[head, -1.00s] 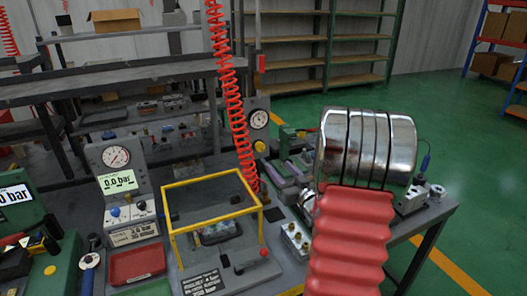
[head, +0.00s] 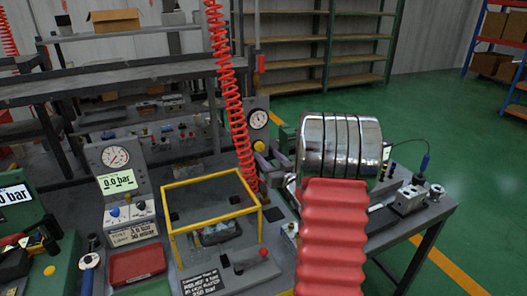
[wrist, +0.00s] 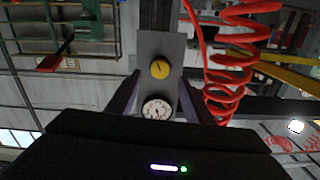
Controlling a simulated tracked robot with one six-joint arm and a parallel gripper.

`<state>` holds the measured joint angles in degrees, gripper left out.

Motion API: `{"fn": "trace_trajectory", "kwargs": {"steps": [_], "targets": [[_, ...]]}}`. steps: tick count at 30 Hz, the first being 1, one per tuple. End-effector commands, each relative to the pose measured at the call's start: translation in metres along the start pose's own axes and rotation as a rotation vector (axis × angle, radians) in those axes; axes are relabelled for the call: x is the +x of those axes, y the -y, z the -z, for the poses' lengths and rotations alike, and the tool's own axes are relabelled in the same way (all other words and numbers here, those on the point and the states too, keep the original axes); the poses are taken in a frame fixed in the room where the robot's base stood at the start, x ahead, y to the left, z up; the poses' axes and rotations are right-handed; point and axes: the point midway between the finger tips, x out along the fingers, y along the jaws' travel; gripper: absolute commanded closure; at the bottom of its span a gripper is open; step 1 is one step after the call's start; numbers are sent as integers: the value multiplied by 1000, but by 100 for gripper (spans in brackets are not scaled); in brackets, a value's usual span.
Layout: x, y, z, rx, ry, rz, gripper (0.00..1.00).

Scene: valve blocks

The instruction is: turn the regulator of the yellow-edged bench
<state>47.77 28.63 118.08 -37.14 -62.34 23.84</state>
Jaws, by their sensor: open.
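The regulator shows as a round yellow knob (head: 258,146) on a grey upright panel at the back of the bench, below a round white gauge (head: 258,119). In the wrist view the yellow knob (wrist: 160,69) lies between and beyond the fingertips, with the gauge (wrist: 157,109) nearer the palm in the picture. My gripper (wrist: 160,78) is open and empty, one finger on each side of the panel. In the head view my gripper (head: 272,160) is partly hidden by my arm, close to the knob. I cannot tell if it touches.
A red coiled hose (head: 232,100) hangs just left of the panel and shows close beside the right finger in the wrist view (wrist: 225,60). A yellow-edged frame (head: 212,180) stands on the bench in front. A metal block with fittings (head: 410,198) is at the right.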

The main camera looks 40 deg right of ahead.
Motion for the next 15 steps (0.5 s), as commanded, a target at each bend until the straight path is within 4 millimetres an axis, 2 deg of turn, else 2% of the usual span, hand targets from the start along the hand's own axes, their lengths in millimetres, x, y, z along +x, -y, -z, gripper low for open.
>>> {"fn": "trace_trajectory", "kwargs": {"steps": [6, 10, 15], "targets": [[34, 1, 0, -1, 0, 2, 53], [47, 0, -1, -1, 1, -1, 53], [54, 0, 0, -1, 0, -1, 53]]}}
